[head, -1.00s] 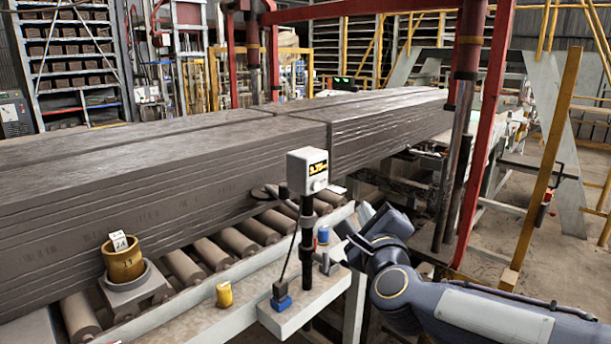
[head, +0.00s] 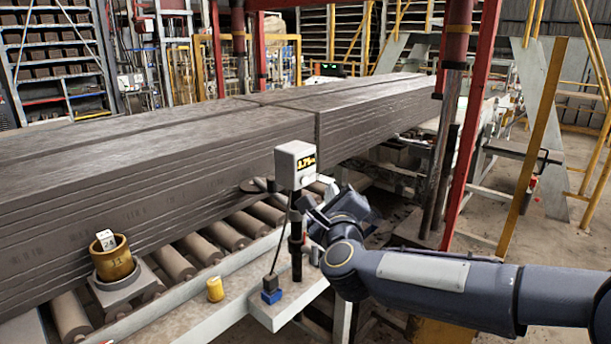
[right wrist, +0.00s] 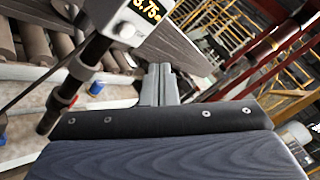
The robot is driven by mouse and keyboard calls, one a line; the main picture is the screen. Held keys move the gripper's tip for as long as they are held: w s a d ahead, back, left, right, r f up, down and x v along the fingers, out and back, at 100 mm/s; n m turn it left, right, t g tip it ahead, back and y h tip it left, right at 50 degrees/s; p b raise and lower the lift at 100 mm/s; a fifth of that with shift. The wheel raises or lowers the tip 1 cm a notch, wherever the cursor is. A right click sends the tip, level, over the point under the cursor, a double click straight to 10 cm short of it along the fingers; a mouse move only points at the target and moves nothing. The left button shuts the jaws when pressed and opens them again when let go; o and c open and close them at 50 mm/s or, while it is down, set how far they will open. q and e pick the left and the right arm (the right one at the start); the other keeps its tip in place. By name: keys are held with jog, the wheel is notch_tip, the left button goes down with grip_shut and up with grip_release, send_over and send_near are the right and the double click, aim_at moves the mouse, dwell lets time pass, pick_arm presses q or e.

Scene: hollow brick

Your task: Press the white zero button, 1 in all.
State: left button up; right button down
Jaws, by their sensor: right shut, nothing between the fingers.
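A white readout box (head: 295,165) with a lit yellow display stands on a black post in the head view. It also shows at the top of the right wrist view (right wrist: 112,18), where the display reads about 3.75. A small pale round spot, perhaps the white zero button (right wrist: 127,30), shows below the digits there; it is too small to be sure. My right gripper (head: 318,195) is shut and empty, just right of the post and below the box. Its fingers (right wrist: 160,72) point forward, apart from the box. My left gripper is not in view.
A brown cup (head: 112,262) with a white numbered cube stands on a grey block at left. A yellow cylinder (head: 215,289) and a blue-based plug (head: 271,296) are on the pale ledge. A blue cylinder (right wrist: 96,88) is near the post. Long grey slabs (head: 150,165) lie behind on rollers.

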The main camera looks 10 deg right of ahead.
aim_at(304, 180)
jog(key=shift+w+a, duration=1.2)
jog(key=shift+w, duration=0.3)
dwell(1.0)
jog(key=shift+w+a+b, duration=0.25)
jog(key=shift+w+b, duration=0.1)
jog(key=shift+w+a, duration=0.3)
dwell(0.7)
jog(key=shift+s+d, duration=0.1)
jog(key=shift+d, duration=0.05)
jog(key=shift+s+d+b, duration=0.4)
jog(key=shift+s+b, duration=0.15)
jog(key=shift+b, duration=0.1)
